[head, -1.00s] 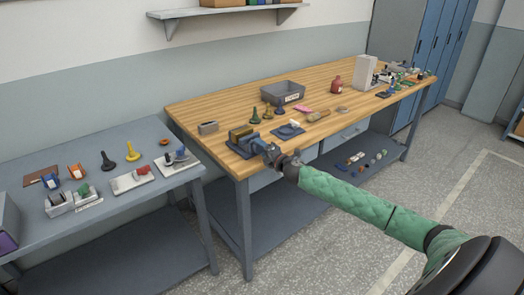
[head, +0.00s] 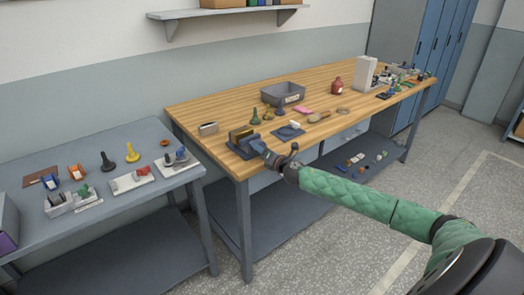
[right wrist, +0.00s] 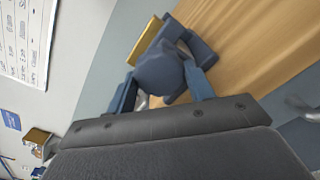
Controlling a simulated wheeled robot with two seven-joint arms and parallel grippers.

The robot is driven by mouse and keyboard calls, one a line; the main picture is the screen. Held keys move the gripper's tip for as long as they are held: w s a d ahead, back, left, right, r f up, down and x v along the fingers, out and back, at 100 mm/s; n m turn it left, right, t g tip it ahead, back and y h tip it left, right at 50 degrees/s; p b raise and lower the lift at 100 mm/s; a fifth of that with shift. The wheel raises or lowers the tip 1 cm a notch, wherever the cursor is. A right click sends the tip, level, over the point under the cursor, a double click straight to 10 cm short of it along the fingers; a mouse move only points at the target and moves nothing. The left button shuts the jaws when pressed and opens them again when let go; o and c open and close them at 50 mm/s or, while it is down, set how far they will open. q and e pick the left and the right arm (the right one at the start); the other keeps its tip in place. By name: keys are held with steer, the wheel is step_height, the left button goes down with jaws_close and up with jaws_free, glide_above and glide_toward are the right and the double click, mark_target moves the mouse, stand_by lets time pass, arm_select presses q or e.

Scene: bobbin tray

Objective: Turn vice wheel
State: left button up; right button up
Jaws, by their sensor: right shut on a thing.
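The vice (head: 241,137) stands at the near left corner of the wooden workbench, dark blue with a yellowish jaw block. In the right wrist view its yellow jaw edge (right wrist: 147,40) shows beyond a rounded blue-grey wheel (right wrist: 160,74). My right gripper (head: 259,147) reaches the front of the vice from the right. In the right wrist view, my gripper's two blue fingers (right wrist: 161,90) stand on either side of the wheel, shut on it. The finger contact is partly hidden by the wheel and palm. My left gripper is not in view.
The wooden bench (head: 215,95) holds a grey bin (head: 283,94), a red bottle (head: 337,86), and a blue pad (head: 288,133) close right of the vice. A grey side table (head: 100,135) with small parts stands left. The floor at the right is clear.

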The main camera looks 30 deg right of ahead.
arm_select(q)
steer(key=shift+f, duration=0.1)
arm_select(e)
steer(key=o, duration=1)
steer(key=shift+c, duration=0.2)
steer(key=shift+s, duration=0.1)
steer(key=shift+s+d+f, duration=0.1)
steer(key=shift+s, duration=0.1)
arm_select(q)
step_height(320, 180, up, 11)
steer(key=b, duration=0.2)
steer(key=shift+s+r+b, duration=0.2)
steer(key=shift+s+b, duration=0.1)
arm_select(e)
steer(key=s, duration=0.7)
steer(key=shift+d, duration=0.25)
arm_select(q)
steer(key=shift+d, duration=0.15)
